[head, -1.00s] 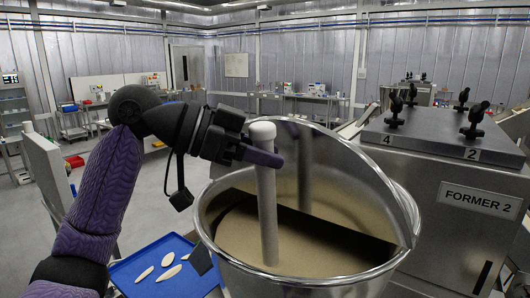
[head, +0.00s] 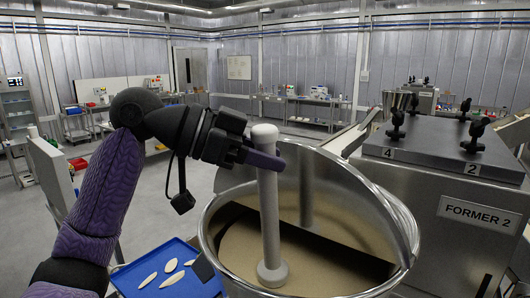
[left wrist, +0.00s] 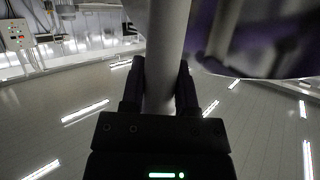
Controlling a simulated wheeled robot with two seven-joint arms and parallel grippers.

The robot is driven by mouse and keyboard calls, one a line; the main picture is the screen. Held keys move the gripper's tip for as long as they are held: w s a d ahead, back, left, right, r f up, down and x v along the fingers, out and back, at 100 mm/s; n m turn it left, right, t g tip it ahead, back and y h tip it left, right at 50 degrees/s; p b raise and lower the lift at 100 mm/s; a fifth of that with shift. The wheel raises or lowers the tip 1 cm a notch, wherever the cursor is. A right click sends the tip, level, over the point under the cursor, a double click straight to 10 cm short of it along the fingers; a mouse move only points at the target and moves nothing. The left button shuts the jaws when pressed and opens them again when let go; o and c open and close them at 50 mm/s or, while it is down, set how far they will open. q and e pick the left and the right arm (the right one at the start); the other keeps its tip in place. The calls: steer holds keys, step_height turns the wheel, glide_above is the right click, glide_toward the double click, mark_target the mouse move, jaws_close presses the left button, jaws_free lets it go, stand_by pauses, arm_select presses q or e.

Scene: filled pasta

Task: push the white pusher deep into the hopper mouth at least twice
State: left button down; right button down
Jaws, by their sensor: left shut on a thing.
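The white pusher (head: 267,200) stands nearly upright in the hopper, with a knob at its top and a wider foot at its lower end. My left gripper (head: 262,158) is shut on its shaft just below the knob. The shaft also shows between the fingers in the left wrist view (left wrist: 164,60). The steel hopper (head: 213,250) is a round bowl with a raised back wall. Inside it are a tan surface (head: 240,240) and a dark opening (head: 340,245). The pusher's foot shows whole, over the tan surface near the opening's edge. My right gripper is not in view.
A blue tray (head: 135,275) with several pale oval pieces sits left of the hopper. A steel machine marked FORMER 2 (head: 470,235), with black knobs on its lid, stands close on the right. Benches line the far wall.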

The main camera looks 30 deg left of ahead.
arm_select(q)
step_height(320, 180, down, 8)
steer(key=b, duration=0.5)
steer(key=shift+w+b, duration=0.35)
steer(key=shift+w, duration=0.1)
steer(key=r+p, duration=0.5)
steer(key=r, duration=0.1)
steer(key=s+r+p, duration=0.1)
steer(key=r+p, duration=0.5)
steer(key=r, duration=0.1)
steer(key=s+r+p, duration=0.1)
steer(key=r+p, duration=0.4)
steer(key=r, duration=0.1)
steer(key=shift+r+p, duration=0.2)
steer(key=shift+p, duration=0.15)
